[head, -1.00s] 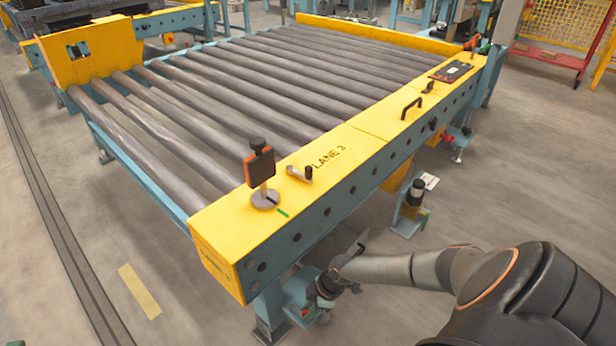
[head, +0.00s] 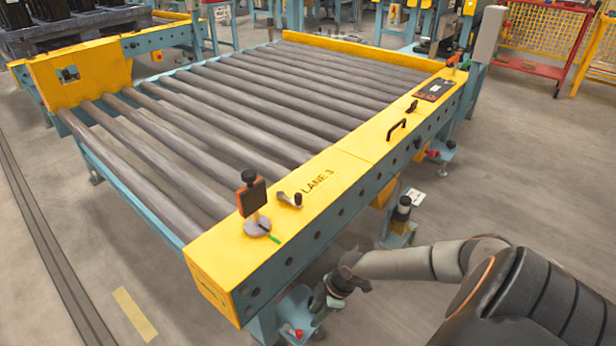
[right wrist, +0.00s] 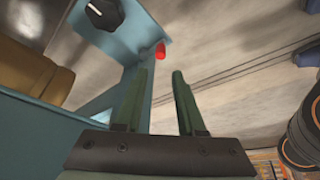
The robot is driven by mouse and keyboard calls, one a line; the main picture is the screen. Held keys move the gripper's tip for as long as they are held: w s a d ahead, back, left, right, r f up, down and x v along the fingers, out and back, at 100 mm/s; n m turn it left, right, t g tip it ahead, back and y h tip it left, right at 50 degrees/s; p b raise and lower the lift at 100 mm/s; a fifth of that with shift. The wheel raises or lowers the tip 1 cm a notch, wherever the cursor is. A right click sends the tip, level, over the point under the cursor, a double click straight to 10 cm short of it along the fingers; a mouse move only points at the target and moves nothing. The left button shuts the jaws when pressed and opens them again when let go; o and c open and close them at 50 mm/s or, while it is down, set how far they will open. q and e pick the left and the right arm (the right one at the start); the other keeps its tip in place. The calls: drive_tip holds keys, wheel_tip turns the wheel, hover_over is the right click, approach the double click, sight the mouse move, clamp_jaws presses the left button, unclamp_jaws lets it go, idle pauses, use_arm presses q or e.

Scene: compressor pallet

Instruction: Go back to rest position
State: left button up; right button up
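My right gripper (head: 322,301) is low beside the near end of the roller conveyor (head: 340,185), below its yellow side rail. In the right wrist view, its two green fingers (right wrist: 160,85) stand apart with nothing between them. A teal frame part (right wrist: 135,35) with a black knob (right wrist: 103,14) and a red button (right wrist: 160,50) lies just beyond the fingers. I cannot tell whether the left finger touches it. My right arm reaches in from the lower right of the head view. My left gripper is not in view.
A small upright black panel (head: 252,197), a lever (head: 290,199) and a black handle (head: 397,129) stand on the yellow rail. A teal foot bracket with a black cylinder (head: 402,209) stands beside the conveyor. The floor (head: 530,170) at right is open.

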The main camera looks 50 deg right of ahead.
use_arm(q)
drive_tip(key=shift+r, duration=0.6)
use_arm(e)
drive_tip(key=shift+v, duration=1.1)
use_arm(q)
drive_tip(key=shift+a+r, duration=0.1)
